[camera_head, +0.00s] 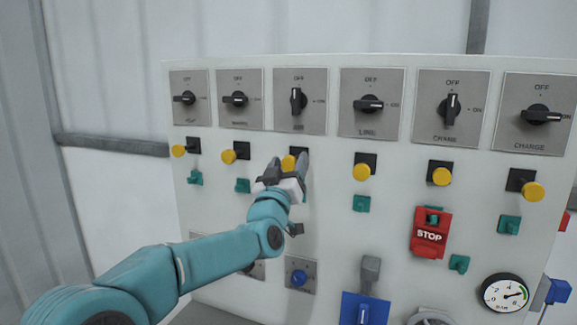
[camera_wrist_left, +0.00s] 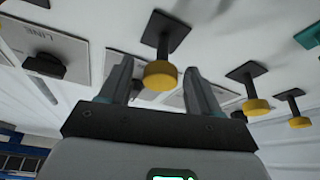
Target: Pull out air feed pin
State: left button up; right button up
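A row of yellow-knobbed pins on black square bases crosses the white panel. The pin under the third switch from the left has its yellow knob (camera_head: 288,163) partly hidden by my left gripper (camera_head: 289,167). In the left wrist view this knob (camera_wrist_left: 160,77) stands out on a black stem between the two fingers. My left gripper (camera_wrist_left: 158,68) is open, with a gap on each side of the knob. The switch (camera_head: 298,100) above this pin has its handle upright; its small label is too blurred to read surely. My right gripper is not in view.
Neighbouring yellow knobs stand to the left (camera_head: 228,156) and right (camera_head: 361,172). Teal fittings sit below, such as one (camera_head: 361,204). A red STOP piece (camera_head: 430,238), a blue-based lever (camera_head: 370,275) and a gauge (camera_head: 504,293) are lower right.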

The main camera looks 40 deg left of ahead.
pick_arm(q)
jog(key=shift+f, duration=0.15)
jog(key=b+v, duration=0.7)
jog(key=v, duration=0.9)
jog(key=shift+s, duration=0.1)
